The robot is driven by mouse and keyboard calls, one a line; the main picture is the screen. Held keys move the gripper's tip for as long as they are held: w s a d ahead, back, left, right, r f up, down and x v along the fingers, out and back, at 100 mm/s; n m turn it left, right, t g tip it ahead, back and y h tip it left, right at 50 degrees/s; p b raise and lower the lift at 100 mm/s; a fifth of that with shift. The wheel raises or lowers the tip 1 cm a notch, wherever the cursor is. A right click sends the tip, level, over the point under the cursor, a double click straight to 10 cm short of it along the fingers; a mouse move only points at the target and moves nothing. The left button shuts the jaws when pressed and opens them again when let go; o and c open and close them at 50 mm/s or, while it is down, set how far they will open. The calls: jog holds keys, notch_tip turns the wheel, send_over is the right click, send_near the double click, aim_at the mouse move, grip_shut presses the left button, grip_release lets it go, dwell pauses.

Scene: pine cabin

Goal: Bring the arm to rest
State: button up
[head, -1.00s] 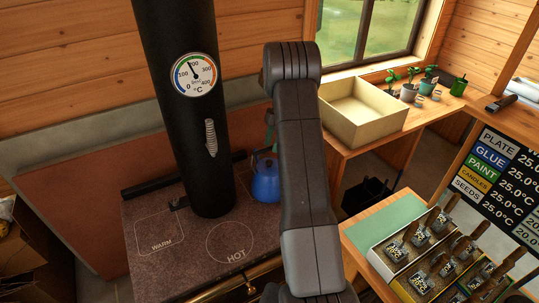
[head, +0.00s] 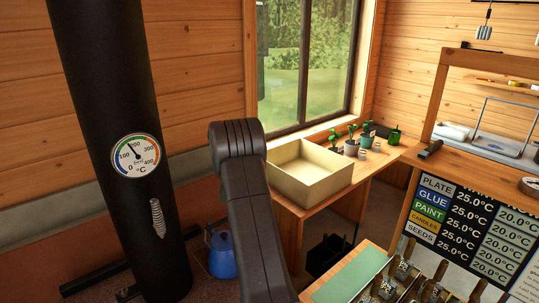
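My arm rises through the middle of the head view and bends at a dark grey joint near the wooden box. My gripper is not in the head view, so I cannot see whether it is open or holds anything.
A black stovepipe (head: 110,120) with a dial thermometer (head: 136,156) stands at left. A blue kettle (head: 221,255) is beside my arm. An open wooden box (head: 308,172) and several potted plants (head: 352,142) stand on the window bench. A temperature board (head: 470,225) is at right.

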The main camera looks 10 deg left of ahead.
aim_at(223, 236)
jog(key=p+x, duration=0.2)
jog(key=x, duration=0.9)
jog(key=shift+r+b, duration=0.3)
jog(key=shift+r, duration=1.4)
